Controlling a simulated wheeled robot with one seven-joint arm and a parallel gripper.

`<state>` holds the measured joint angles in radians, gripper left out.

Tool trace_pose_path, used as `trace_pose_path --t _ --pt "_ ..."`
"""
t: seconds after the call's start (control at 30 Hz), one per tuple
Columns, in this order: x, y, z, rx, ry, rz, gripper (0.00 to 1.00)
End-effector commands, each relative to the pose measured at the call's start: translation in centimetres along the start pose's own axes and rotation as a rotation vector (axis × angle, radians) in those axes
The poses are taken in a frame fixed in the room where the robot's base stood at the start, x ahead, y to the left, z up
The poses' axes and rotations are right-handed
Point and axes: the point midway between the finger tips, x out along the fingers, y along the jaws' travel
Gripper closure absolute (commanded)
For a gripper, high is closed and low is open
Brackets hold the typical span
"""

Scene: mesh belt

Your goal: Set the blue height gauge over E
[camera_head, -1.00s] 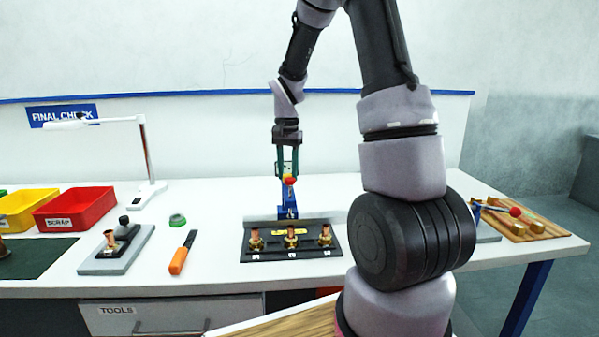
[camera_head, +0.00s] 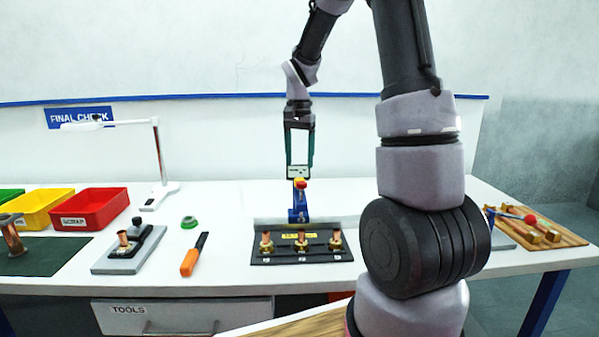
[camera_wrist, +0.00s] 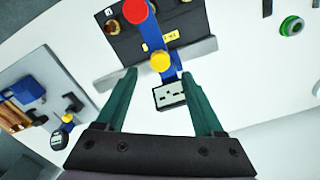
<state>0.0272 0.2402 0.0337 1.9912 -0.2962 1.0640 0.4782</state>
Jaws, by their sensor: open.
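The blue height gauge (camera_head: 299,206) stands at the back edge of a black plate (camera_head: 265,256), behind the middle one of three copper-and-brass fittings (camera_head: 302,241). It has a red knob and a yellow knob. In the wrist view the gauge's blue arm (camera_wrist: 151,32) reaches over the plate, with a pale box-shaped end (camera_wrist: 170,95) nearest me. The labels before the fittings are too small to read. My gripper (camera_head: 299,168) is open above the gauge, its green fingers on either side of the pale end in the wrist view (camera_wrist: 164,88). Contact is not visible.
An orange-handled tool (camera_head: 190,262), a green ring (camera_head: 189,222) and a grey fixture (camera_head: 125,255) lie left of the plate. Red (camera_head: 118,210) and yellow bins stand farther left. A wooden board (camera_head: 560,238) with brass pieces is at the right, beside another blue item with a red ball.

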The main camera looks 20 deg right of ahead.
Motion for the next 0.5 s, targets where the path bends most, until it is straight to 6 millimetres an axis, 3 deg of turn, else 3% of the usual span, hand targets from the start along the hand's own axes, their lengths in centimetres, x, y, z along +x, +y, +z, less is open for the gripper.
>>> trace_pose_path --t 0.2,0.5 --pt "-3.9 -0.1 0.0 0.0 0.002 -0.002 0.31" --pt "-5.2 0.0 0.0 -0.001 0.001 0.0 0.31"
